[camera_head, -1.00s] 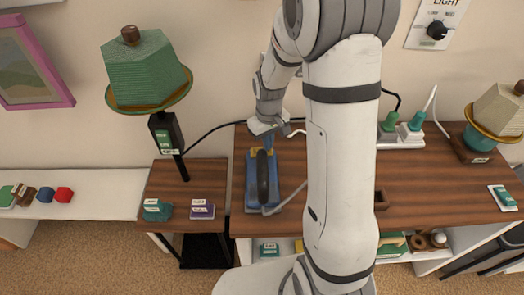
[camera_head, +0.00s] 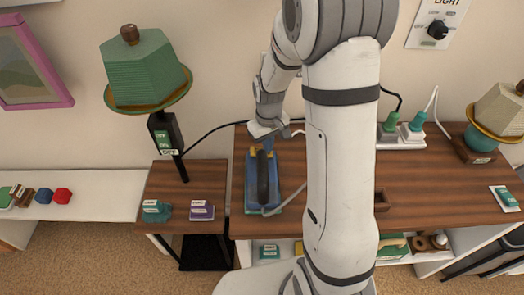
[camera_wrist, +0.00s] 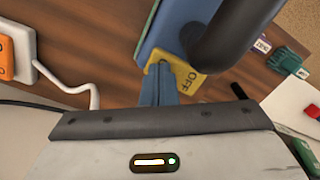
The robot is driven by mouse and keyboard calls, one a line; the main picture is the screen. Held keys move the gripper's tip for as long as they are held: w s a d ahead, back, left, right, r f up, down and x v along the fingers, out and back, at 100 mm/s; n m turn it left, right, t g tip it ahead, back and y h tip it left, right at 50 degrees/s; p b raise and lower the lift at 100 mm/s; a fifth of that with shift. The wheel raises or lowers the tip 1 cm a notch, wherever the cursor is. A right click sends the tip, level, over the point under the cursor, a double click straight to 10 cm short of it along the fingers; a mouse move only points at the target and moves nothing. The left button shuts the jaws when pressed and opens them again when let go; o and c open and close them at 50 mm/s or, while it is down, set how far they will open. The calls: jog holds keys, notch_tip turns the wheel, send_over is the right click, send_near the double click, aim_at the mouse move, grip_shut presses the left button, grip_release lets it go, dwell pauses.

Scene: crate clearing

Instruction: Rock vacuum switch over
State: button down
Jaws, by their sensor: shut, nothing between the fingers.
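The vacuum (camera_head: 250,186) is a blue, box-like unit with a dark curved handle, lying on the wooden table. Its blue body also shows at the top of the wrist view (camera_wrist: 165,32). A yellow switch plate (camera_wrist: 186,82) marked OFF sits at its end nearest my gripper. My gripper (camera_wrist: 160,75) is shut and empty, its blue fingers pointing at the plate's left part. The tips overlap the plate in the wrist view; I cannot tell whether they press on it. In the head view my gripper (camera_head: 267,143) is at the vacuum's far end, partly hiding the switch.
A green lamp (camera_head: 148,72) stands left of the vacuum, its cord running behind. A white power strip (camera_head: 402,137) with plugs lies at the back right. Small labelled blocks (camera_head: 202,210) sit on the left side table. My arm hides part of the table.

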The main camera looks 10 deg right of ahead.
notch_tip(320, 180, up, 7)
jog(key=p, duration=0.4)
dwell(0.7)
jog(key=s+r+m+t, duration=0.3)
jog(key=s+r, duration=1.3)
jog(key=s, duration=0.3)
jog(key=shift+d+m, duration=0.2)
jog(key=shift+m, duration=0.2)
